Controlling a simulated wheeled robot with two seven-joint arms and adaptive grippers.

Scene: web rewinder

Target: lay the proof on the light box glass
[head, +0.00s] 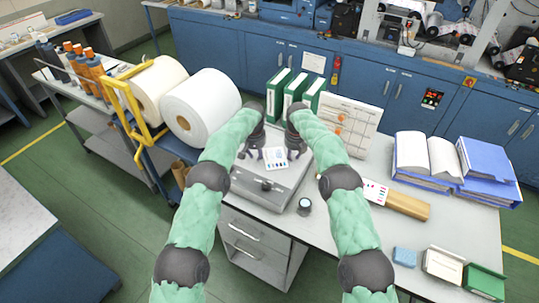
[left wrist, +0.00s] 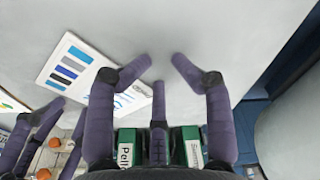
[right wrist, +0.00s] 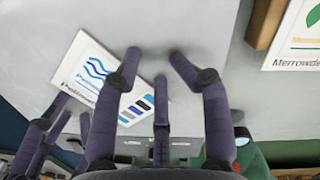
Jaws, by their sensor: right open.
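The proof (head: 275,158), a small white sheet with blue print and colour bars, lies on the pale glass (head: 272,176) of the grey light box (head: 250,189). It looks flat, slightly turned. It also shows in the left wrist view (left wrist: 78,72) and the right wrist view (right wrist: 92,68). My left gripper (head: 253,155) is over the glass just left of the proof, fingers apart and empty. My right gripper (head: 293,155) is just right of it, also open and empty. Neither visibly holds the sheet.
Green binders (head: 292,90) stand behind the light box. A board with orange pieces (head: 347,122) is behind right. A small dark round item (head: 304,206) stands right of the box. Another printed sheet (head: 374,192) lies by a brown piece (head: 407,205). White rolls (head: 202,108) are at left.

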